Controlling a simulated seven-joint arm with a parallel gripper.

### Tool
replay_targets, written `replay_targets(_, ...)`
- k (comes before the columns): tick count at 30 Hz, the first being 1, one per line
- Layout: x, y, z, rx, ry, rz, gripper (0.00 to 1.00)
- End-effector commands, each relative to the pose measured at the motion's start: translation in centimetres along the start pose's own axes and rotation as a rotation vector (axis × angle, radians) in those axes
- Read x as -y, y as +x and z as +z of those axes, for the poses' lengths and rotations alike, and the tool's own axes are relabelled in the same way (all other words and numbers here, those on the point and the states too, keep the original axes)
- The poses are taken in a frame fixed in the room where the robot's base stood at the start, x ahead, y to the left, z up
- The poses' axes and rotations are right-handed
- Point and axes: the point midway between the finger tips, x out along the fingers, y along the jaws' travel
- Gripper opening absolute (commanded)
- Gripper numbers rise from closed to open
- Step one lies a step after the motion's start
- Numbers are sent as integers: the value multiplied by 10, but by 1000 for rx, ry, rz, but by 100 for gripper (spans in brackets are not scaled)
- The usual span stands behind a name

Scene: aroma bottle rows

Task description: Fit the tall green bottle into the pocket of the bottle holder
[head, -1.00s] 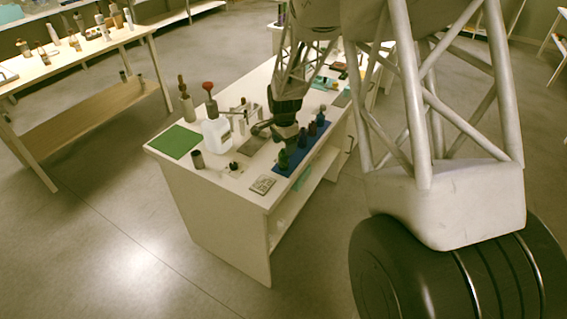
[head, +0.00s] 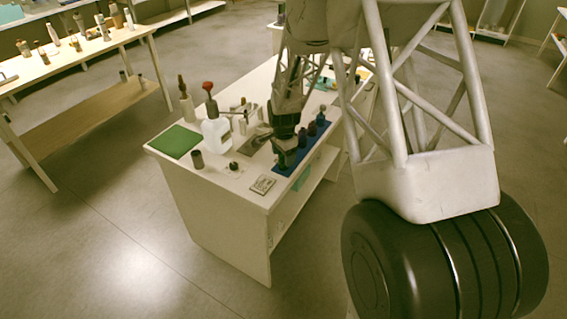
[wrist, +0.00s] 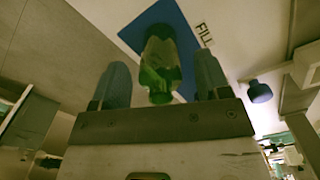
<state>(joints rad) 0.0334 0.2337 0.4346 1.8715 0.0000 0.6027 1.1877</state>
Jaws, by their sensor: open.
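The tall green bottle (wrist: 158,68) stands between my two gripper fingers in the wrist view, with a gap on each side. My gripper (wrist: 161,62) is open around it and not closed on it. In the head view my gripper (head: 284,150) is down at the near end of the blue strip (head: 300,165), and only a little of the green bottle (head: 281,160) shows beneath it. The blue strip (wrist: 188,73) also lies behind the bottle in the wrist view. I cannot clearly make out the holder's pocket.
Several dark bottles (head: 312,129) stand along the blue strip beyond my gripper. A white jug (head: 215,133), a dark cup (head: 197,159), a green mat (head: 174,141) and a small patterned card (head: 263,184) are on the white table (head: 225,183). A second table with bottles stands at left.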

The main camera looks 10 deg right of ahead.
Motion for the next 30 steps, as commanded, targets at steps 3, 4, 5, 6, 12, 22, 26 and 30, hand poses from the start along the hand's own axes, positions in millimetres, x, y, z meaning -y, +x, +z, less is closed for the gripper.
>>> replay_targets(3, 0, 8, 0, 0, 0, -1, 70)
replay_targets(4, 0, 9, 0, 0, 0, -1, 70)
replay_targets(5, 0, 9, 0, 0, 0, -1, 70)
replay_targets(6, 0, 10, 0, 0, 0, -1, 70)
replay_targets(12, 0, 9, 0, 0, 0, -1, 70)
replay_targets(22, 0, 9, 0, 0, 0, -1, 64)
replay_targets(26, 0, 9, 0, 0, 0, -1, 44)
replay_targets(30, 0, 9, 0, 0, 0, -1, 22)
